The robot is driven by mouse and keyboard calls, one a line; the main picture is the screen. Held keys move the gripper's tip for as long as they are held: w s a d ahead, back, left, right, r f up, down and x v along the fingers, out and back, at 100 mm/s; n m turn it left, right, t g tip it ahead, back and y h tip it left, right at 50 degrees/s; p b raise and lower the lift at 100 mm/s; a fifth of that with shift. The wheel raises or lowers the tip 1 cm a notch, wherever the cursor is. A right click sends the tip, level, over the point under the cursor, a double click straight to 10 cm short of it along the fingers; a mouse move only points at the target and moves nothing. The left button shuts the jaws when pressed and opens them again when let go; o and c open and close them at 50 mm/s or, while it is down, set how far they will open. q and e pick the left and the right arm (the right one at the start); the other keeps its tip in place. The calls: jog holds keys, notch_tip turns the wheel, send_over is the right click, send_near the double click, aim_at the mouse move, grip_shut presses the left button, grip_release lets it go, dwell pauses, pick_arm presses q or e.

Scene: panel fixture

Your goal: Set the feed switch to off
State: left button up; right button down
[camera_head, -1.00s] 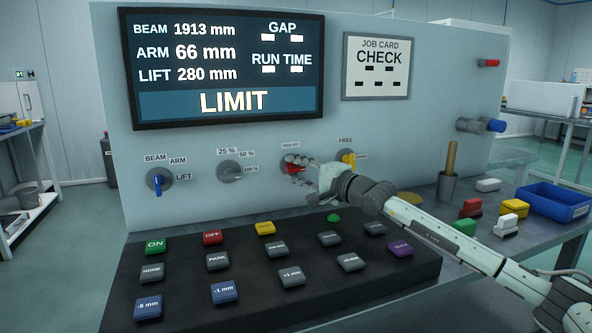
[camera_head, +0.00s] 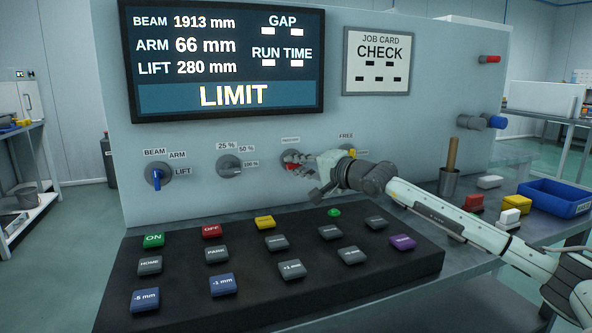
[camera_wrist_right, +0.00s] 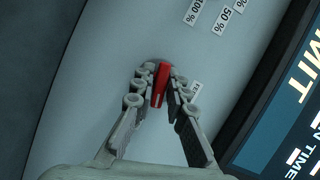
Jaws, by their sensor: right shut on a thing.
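The red switch handle (camera_wrist_right: 160,84) sits on the upright panel. It lies between the two fingers of my right gripper (camera_wrist_right: 159,85) in the right wrist view, and the fingers are closed on it. In the head view my right gripper (camera_head: 301,160) reaches in from the right and covers most of this red switch (camera_head: 291,167). The small label above it is too small to read there. My left gripper is not in view.
A blue selector (camera_head: 157,177) and a grey selector (camera_head: 230,166) are to the left on the panel. A yellow knob (camera_head: 352,153) is just right, partly behind my gripper. The button board (camera_head: 190,270) lies below. The display (camera_head: 228,97) reads LIMIT.

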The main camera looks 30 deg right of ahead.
jog(key=shift+n, duration=0.5)
jog(key=shift+r+n+g+h, duration=0.1)
jog(key=shift+n+g+h, duration=0.3)
jog(key=shift+n, duration=0.3)
jog(key=shift+n+g+h, duration=0.4)
jog(key=shift+n, duration=0.6)
jog(key=shift+n+g+h+p, duration=0.4)
jog(key=shift+n+h+p, duration=0.15)
jog(key=shift+n, duration=0.45)
jog(key=shift+n+h, duration=0.35)
jog(key=shift+n, duration=0.25)
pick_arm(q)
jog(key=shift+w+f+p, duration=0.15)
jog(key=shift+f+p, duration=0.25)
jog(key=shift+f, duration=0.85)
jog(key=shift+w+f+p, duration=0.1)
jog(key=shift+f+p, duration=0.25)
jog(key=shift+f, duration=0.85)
pick_arm(e)
jog(key=shift+n+g+h, duration=0.5)
jog(key=shift+n+h, duration=0.5)
jog(key=shift+n, duration=0.5)
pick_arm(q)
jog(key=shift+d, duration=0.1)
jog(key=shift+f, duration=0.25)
